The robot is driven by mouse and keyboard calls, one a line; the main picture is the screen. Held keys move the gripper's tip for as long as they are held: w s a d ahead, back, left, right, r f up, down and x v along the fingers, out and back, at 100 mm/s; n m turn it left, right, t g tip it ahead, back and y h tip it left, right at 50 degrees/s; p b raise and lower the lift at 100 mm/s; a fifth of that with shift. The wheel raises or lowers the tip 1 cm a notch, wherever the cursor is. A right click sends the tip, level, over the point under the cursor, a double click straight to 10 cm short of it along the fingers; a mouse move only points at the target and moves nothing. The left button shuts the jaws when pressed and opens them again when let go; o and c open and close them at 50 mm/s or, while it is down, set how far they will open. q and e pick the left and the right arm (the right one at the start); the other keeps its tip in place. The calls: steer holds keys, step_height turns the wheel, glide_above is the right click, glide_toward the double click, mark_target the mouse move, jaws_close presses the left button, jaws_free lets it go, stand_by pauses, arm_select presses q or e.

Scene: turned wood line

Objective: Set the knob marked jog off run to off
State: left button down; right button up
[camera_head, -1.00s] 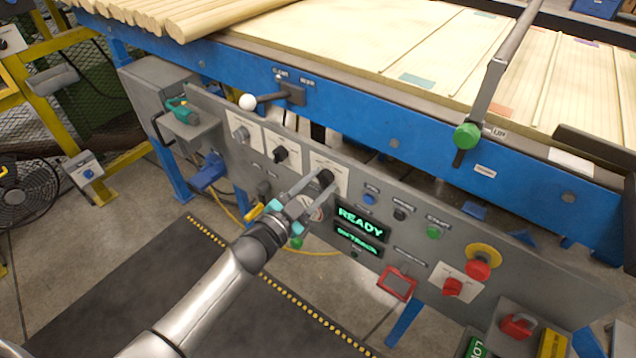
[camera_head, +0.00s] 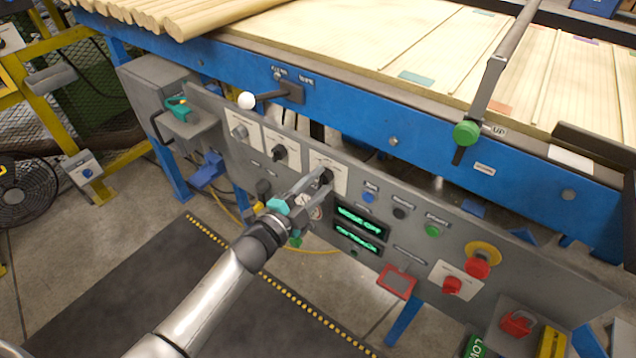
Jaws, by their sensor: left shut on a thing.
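The black knob (camera_head: 328,177) sits on a white plate (camera_head: 340,182), the rightmost of three such plates on the grey control panel. Its marks are too small to read. My left gripper (camera_head: 321,179) reaches up from the lower left and is shut on this knob, hiding most of it. The green display (camera_head: 359,221) just below and right of it seems to read "MODE OFF"; a second green display (camera_head: 356,239) sits under it. My right gripper is not in view.
Two more knobs (camera_head: 279,152) (camera_head: 240,131) are on plates to the left. Blue, black and green buttons (camera_head: 432,230) and a red emergency stop (camera_head: 477,268) lie to the right. A white-balled lever (camera_head: 247,101) sticks out above. Floor in front is open.

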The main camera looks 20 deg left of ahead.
mark_target(320, 182)
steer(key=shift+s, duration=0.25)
arm_select(q)
steer(key=shift+c, duration=2.1)
jaws_free()
steer(key=shift+s, duration=0.15)
steer(key=shift+s+a, duration=0.15)
steer(key=shift+s, duration=0.1)
steer(key=p+v, duration=0.1)
steer(key=v, duration=0.3)
steer(key=p+v, duration=0.1)
steer(key=v, duration=0.9)
steer(key=shift+s+p, duration=0.2)
steer(key=shift+p, duration=0.2)
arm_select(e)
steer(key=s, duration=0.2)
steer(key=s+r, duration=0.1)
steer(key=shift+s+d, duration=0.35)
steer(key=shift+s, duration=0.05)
arm_select(q)
steer(key=shift+a, duration=0.1)
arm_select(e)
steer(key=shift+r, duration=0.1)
